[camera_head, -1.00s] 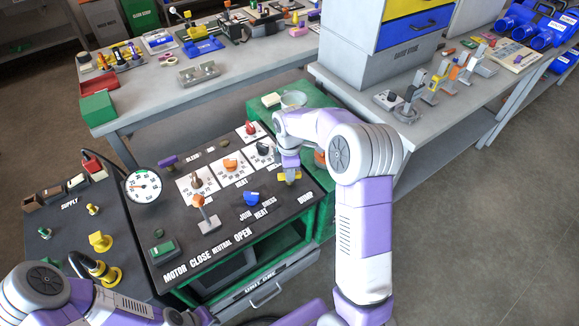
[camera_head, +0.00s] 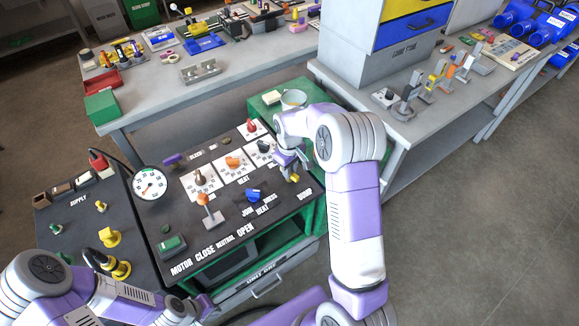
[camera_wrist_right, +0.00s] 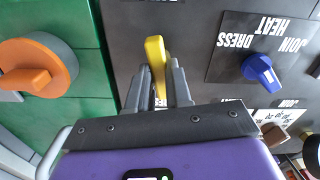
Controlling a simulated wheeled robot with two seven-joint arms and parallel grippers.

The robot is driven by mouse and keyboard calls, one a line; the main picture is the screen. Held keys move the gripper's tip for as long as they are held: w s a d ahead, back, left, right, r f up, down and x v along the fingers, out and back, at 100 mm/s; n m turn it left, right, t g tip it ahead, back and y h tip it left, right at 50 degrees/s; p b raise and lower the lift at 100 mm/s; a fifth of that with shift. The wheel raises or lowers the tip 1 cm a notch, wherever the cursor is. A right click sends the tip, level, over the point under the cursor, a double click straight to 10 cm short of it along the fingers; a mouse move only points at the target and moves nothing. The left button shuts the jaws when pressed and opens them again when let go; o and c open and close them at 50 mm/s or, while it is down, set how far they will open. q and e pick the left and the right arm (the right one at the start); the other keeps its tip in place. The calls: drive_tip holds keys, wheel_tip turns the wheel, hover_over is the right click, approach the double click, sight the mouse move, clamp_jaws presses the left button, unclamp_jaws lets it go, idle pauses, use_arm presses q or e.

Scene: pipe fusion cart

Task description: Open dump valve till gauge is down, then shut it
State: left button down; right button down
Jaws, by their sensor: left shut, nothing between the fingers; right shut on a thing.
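The yellow dump valve handle (camera_head: 295,178) is at the right end of the black panel, near the DUMP label (camera_head: 305,193). My right gripper (camera_head: 289,170) is over it. In the right wrist view the handle (camera_wrist_right: 155,58) stands between the fingers of my right gripper (camera_wrist_right: 160,85), which is shut on it. The round white gauge (camera_head: 150,183) is at the panel's left back edge. Its needle points to the lower left; its figures are too small to read surely. My left arm (camera_head: 95,303) crosses the bottom left; its gripper's fingers do not show.
A brown-orange lever (camera_head: 207,205), a blue knob (camera_head: 253,195) and a green switch (camera_head: 171,243) stand on the panel. An orange knob on green (camera_wrist_right: 35,70) is beside the right gripper. The supply cart with yellow fittings (camera_head: 108,237) is left.

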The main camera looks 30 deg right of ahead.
drive_tip(key=shift+m, duration=0.9)
drive_tip(key=c, duration=1)
unclamp_jaws()
drive_tip(key=shift+c, duration=0.2)
wheel_tip(320, 180, up, 8)
drive_tip(key=shift+f+p, duration=0.2)
drive_tip(key=shift+p, duration=0.85)
